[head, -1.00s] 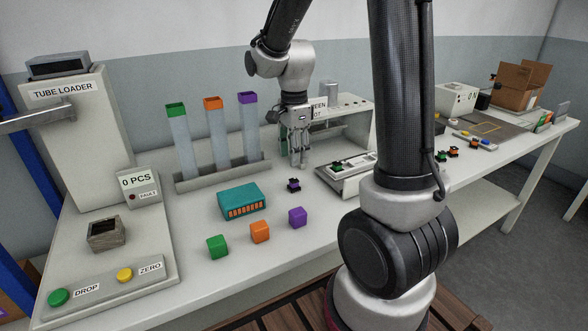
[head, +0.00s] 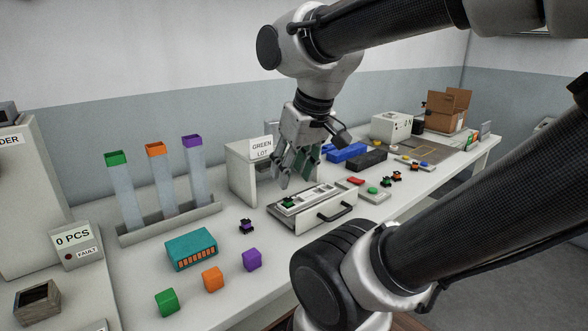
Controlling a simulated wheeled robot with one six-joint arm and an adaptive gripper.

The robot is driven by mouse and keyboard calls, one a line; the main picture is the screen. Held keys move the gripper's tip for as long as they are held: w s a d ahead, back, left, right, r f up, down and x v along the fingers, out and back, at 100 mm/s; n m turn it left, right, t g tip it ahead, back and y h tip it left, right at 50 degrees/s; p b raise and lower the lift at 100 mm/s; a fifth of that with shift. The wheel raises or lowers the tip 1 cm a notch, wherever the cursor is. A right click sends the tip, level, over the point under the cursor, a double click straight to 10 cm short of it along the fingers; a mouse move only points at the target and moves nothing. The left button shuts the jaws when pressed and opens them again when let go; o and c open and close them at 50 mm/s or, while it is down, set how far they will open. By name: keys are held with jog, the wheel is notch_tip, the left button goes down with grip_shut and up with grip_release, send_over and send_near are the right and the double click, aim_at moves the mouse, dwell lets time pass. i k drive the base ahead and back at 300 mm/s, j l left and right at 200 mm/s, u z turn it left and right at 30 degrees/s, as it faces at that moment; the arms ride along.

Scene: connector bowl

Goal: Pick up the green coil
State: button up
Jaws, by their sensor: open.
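The green coil (head: 289,202), a small green piece with dark parts, sits at the left end of a pale slotted tray (head: 335,208) with a dark handle. My gripper (head: 291,178) is open and points down above the tray's back side, a little above the coil and close to it in the picture. I cannot tell the exact height between them. No object shows clearly between the fingers.
A purple coil (head: 246,227) lies left of the tray. A "GREEN LOT" stand (head: 240,172) is behind. A teal block (head: 191,249) and coloured cubes (head: 213,279) lie in front. Blue bins (head: 346,152) stand behind right.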

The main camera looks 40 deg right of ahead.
aim_at(386, 181)
jog(key=k+z, duration=0.15)
jog(key=z, duration=0.25)
jog(key=k+z, duration=0.1)
jog(key=z, duration=0.25)
jog(key=k+z, duration=0.15)
jog(key=z, duration=0.25)
jog(key=k+z, duration=0.1)
jog(key=z, duration=0.25)
jog(key=i+l+u, duration=0.15)
jog(key=l+u, duration=0.3)
jog(key=l, duration=0.7)
jog(key=l+u, duration=0.45)
jog(key=l, duration=0.7)
